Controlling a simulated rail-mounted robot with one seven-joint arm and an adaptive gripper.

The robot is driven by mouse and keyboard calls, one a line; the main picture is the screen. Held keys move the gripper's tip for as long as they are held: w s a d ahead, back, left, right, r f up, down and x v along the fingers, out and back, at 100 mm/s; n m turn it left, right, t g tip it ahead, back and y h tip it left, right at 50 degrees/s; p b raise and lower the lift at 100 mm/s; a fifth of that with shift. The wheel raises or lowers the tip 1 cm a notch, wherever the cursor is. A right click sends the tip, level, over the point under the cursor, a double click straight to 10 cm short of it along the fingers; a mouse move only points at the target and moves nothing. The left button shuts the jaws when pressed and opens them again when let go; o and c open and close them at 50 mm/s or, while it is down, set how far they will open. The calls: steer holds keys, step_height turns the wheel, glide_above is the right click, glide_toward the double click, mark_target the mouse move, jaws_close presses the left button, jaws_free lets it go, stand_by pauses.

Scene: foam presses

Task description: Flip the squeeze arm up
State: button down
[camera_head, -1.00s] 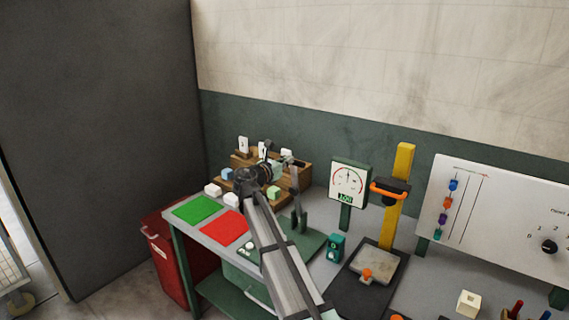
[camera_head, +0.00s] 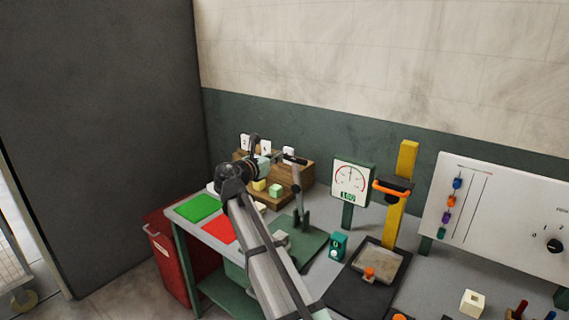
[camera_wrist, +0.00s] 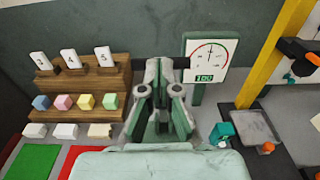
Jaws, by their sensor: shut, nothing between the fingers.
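The squeeze arm (camera_head: 297,193) is a thin grey lever rising from a green base plate (camera_head: 309,246) on the bench. In the head view it stands nearly upright, tilted slightly left. My gripper (camera_head: 291,158) is at the height of the lever's top, and its dark fingertips overlap it in the picture. I cannot tell whether they touch. In the wrist view my gripper (camera_wrist: 165,72) is shut and empty, and covers the middle, hiding most of the lever and its base.
A wooden stepped rack (camera_wrist: 80,86) with numbered cards and coloured cubes stands to the left. A gauge (camera_head: 351,180) stands to the right, then a yellow post (camera_head: 401,200) with an orange handle. Green (camera_head: 197,208) and red mats lie at the bench's left end.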

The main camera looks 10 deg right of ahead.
steer(key=shift+s+a+r+b, duration=0.3)
steer(key=shift+s+a+r, duration=0.45)
steer(key=shift+r, duration=0.2)
steer(key=shift+s+a+r+b, duration=0.3)
steer(key=shift+s+a+r, duration=0.45)
steer(key=shift+r, duration=0.15)
steer(key=shift+f, duration=0.1)
